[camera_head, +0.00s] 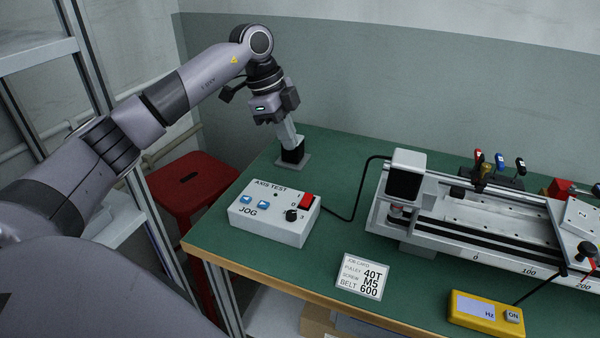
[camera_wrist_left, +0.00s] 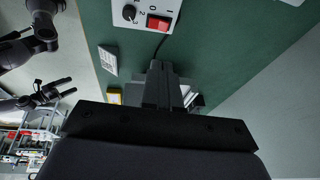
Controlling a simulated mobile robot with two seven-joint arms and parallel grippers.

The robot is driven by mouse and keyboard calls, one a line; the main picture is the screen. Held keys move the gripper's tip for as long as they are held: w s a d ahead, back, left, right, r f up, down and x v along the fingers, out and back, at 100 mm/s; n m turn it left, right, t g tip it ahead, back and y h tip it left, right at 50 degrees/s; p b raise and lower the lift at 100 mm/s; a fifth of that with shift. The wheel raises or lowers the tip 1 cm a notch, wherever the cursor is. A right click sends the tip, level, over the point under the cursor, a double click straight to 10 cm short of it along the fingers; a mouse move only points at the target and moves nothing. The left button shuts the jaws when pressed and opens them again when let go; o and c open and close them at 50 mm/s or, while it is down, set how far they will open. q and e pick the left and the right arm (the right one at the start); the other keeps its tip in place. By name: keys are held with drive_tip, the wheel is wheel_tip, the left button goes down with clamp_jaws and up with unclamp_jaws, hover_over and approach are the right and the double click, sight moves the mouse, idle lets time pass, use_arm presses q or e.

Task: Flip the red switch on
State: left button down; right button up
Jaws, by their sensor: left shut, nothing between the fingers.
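The red switch (camera_head: 306,201) is on the top of a white control box (camera_head: 262,232) marked AXIS TEST and JOG. It also shows in the left wrist view (camera_wrist_left: 158,23), with 0 and I marks beside it. I cannot tell which side of the rocker is pressed. A black knob (camera_head: 291,215) is next to it. My left gripper (camera_head: 291,150) is shut and empty, pointing down beyond the box and apart from the switch. In the left wrist view its closed fingers (camera_wrist_left: 161,85) point toward the box.
Two blue jog buttons (camera_head: 255,200) are on the box. A black cable (camera_head: 352,200) runs to the gantry (camera_head: 470,225) on the right. A job card (camera_head: 363,276) and a yellow meter (camera_head: 486,313) lie in front. Dark arm parts (camera_wrist_left: 45,95), perhaps my right arm, show small at left.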

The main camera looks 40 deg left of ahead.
idle(0.3)
use_arm(q)
approach(310, 195)
drive_tip(key=x, duration=0.5)
drive_tip(key=shift+d, duration=0.15)
drive_tip(key=shift+w+f, duration=0.1)
drive_tip(key=shift+f, duration=0.45)
